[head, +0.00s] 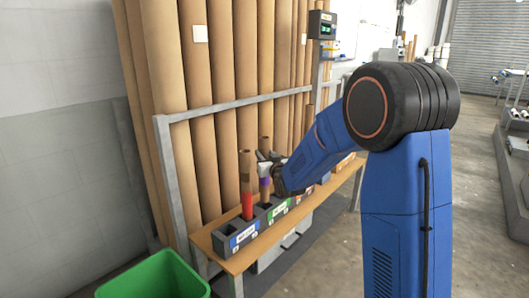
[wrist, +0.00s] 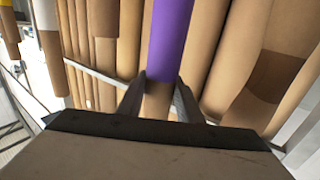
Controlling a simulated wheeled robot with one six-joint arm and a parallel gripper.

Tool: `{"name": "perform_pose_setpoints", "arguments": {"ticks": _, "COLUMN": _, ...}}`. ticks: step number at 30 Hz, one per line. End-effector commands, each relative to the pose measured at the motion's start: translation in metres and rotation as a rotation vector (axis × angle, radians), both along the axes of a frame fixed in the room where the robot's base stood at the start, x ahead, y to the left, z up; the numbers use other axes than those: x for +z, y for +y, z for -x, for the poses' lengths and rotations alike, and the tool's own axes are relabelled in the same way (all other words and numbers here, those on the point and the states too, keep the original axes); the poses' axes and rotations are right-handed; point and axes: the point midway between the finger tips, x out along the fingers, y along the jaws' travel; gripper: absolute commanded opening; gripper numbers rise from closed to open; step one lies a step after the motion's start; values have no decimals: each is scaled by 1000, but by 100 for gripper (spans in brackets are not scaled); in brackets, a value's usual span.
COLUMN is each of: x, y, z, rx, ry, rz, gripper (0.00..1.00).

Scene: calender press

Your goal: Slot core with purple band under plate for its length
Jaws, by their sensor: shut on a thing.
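The core with the purple band (head: 265,182) is a slim brown cardboard tube, upright in the head view over the row of grey slots. My gripper (head: 265,160) is shut on its bare brown part above the band. In the wrist view, the fingers (wrist: 158,102) close on both sides of the brown tube, beside the purple band (wrist: 170,40). Whether its lower end is inside a slot or above it I cannot tell. The grey slot row (head: 222,243) carries a blue-edged plate (head: 243,236) and a green-edged plate (head: 277,211); their lettering is too small to read.
The slot row sits on a wooden bench (head: 233,266). Tall cardboard tubes (head: 203,70) lean behind a metal rail (head: 240,103). A green bin (head: 155,280) stands at front left.

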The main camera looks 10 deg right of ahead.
Motion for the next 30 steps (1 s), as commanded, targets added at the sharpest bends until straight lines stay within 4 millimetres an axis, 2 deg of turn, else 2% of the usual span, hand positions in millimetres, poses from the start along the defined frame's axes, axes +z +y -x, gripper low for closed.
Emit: {"name": "perform_pose_setpoints", "arguments": {"ticks": 30, "x": -58, "y": 0, "z": 0, "rx": 0, "ry": 1, "rz": 0, "gripper": 0}}
